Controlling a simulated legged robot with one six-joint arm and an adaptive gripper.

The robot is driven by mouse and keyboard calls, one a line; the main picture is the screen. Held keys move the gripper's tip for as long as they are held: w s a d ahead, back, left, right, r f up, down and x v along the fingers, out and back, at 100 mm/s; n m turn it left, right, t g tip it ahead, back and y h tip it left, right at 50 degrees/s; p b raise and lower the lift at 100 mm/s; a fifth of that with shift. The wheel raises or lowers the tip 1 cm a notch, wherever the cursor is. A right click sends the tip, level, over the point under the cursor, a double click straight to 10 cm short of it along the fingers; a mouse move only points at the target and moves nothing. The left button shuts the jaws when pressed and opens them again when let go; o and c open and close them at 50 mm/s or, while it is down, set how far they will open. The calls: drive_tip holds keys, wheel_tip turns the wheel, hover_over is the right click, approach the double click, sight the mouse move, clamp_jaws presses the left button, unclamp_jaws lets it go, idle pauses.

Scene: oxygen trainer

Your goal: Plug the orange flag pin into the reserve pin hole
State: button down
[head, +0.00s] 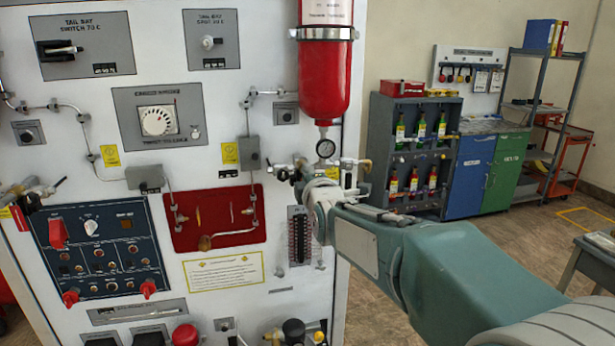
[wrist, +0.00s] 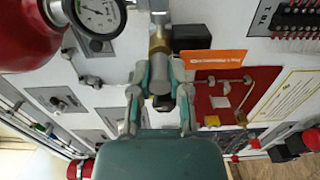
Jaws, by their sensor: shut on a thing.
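The orange flag of the pin (wrist: 213,58) shows in the wrist view, just right of the fingertips of my gripper (wrist: 160,76). The fingers are closed at a brass and grey fitting (wrist: 158,45); the pin's shaft is hidden between or behind them. In the head view my gripper (head: 303,168) is at the panel's right edge, beside the valve fittings under the round gauge (head: 326,149). I cannot make out the flag there. The reserve pin hole cannot be told apart in either view.
A red cylinder (head: 325,78) hangs above my gripper. A red plate (head: 218,234) with small pipes and a dark slotted strip (head: 298,238) are on the white panel close by. A shelf of bottles (head: 408,180) stands behind at the right.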

drive_tip(key=shift+w, duration=0.25)
drive_tip(key=c, duration=0.5)
unclamp_jaws()
drive_tip(key=v, duration=1.2)
drive_tip(key=s+d+f+m+g+h, duration=0.1)
drive_tip(key=s+d+f+m+g, duration=0.3)
drive_tip(key=s+m, duration=0.3)
drive_tip(key=s+d+f+m+g+h, duration=0.2)
drive_tip(key=s+d+f+m+g, duration=0.2)
drive_tip(key=s, duration=0.6)
drive_tip(key=s+d+f+m+g+h, duration=0.2)
drive_tip(key=s+d+f+m, duration=0.4)
drive_tip(key=s+m, duration=0.3)
drive_tip(key=shift+s+d+f+m+g, duration=0.15)
drive_tip(key=shift+f+m+g, duration=0.15)
drive_tip(key=shift+f+g, duration=0.15)
drive_tip(key=shift+d+f+m+g, duration=0.2)
drive_tip(key=shift+f+m+g, duration=0.1)
drive_tip(key=shift+f+g, duration=0.15)
